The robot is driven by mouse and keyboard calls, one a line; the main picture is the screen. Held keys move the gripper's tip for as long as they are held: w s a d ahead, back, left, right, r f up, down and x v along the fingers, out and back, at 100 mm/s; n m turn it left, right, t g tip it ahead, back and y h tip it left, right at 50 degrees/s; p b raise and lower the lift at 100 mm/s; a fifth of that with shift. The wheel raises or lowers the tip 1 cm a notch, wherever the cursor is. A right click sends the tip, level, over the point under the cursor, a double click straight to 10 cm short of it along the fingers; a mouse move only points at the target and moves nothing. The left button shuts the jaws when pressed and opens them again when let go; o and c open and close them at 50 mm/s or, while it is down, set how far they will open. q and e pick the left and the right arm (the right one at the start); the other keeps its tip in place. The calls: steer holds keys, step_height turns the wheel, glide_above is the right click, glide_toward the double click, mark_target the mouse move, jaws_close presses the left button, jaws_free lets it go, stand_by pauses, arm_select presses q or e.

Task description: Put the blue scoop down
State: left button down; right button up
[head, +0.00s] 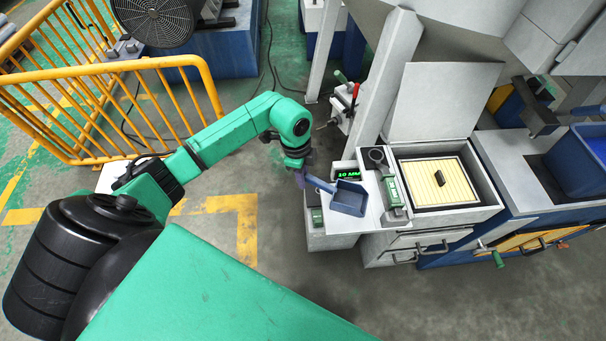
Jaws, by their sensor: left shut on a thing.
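The blue scoop (348,198) is at the left end of the pale machine ledge (370,222), with its pan over the ledge and its handle (319,183) pointing left. My left gripper (301,178) is shut on the scoop's handle, just off the ledge's left edge. I cannot tell whether the pan touches the ledge. My right gripper is not in view.
A green-lit display (349,175) stands behind the scoop. A green-handled tool (392,190) lies right of it, beside an open box with a yellow slatted insert (436,182). A blue bin (585,160) is at far right. Yellow railings (130,100) stand at left.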

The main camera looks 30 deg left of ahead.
arm_select(q)
steer(key=c, duration=0.8)
jaws_free()
steer(key=shift+o, duration=0.2)
steer(key=shift+r, duration=0.1)
